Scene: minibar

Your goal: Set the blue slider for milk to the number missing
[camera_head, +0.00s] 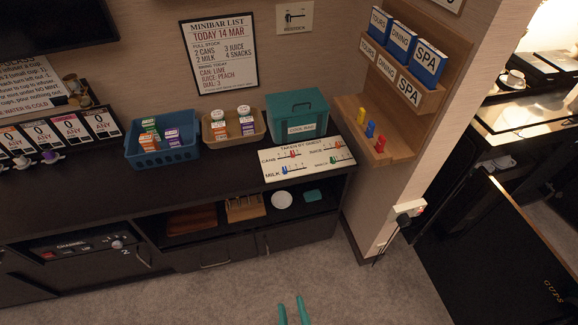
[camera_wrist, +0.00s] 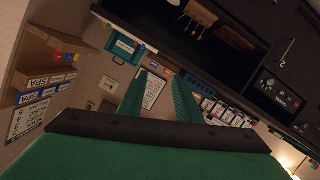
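The cream "TAKEN BY GUEST" board (camera_head: 318,170) lies on the counter's right end. Its blue milk slider (camera_head: 285,170) is at the left part of its scale, beside the word MILK; the exact mark is too small to read. The minibar list (camera_head: 221,55) on the wall gives full stock as 2 cans, 2 milk, 3 juice, 4 snacks. My gripper (camera_head: 292,312) is low over the carpet, well in front of the counter, apart from the board. In the wrist view, the gripper's green fingers (camera_wrist: 158,90) are spread and empty.
A teal cooler box (camera_head: 298,115) stands behind the board. A blue basket (camera_head: 163,140) with several cartons and a tan basket (camera_head: 234,127) with cartons and white-topped items stand left of it. A wooden shelf unit (camera_head: 432,115) rises at right. The carpet in front is clear.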

